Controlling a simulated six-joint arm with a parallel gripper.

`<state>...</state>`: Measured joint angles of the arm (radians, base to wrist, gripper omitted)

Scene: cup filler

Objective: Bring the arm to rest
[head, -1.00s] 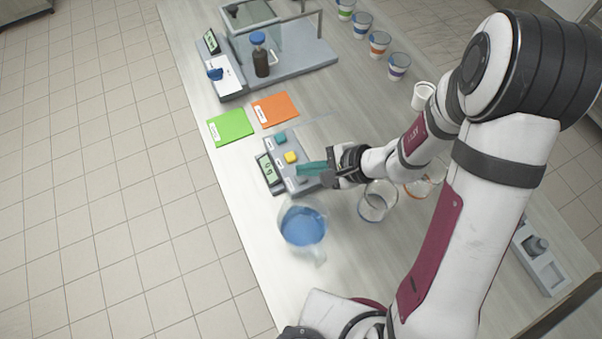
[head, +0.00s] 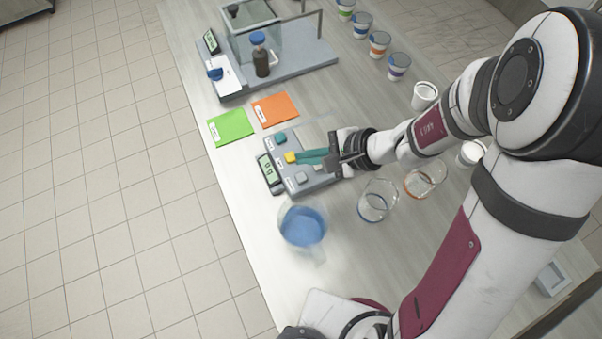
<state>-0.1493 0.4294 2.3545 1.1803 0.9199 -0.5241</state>
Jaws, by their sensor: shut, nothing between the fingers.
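My gripper (head: 308,156) is shut and empty, its teal fingers pointing left over the grey button panel (head: 312,180). The fingertips are at or just above the yellow button (head: 291,157); I cannot tell whether they touch it. A teal button (head: 281,138) and a grey button (head: 302,178) also show on the panel. A small green display (head: 268,171) is on the panel's left side. My arm reaches in from the right, over the table.
A jug of blue liquid (head: 303,228) stands below the panel. Two clear cups (head: 379,200) (head: 425,179) stand to the right. Green (head: 231,127) and orange (head: 275,110) cards lie above the panel. A dark bottle (head: 260,60) and several banded cups stand at the back.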

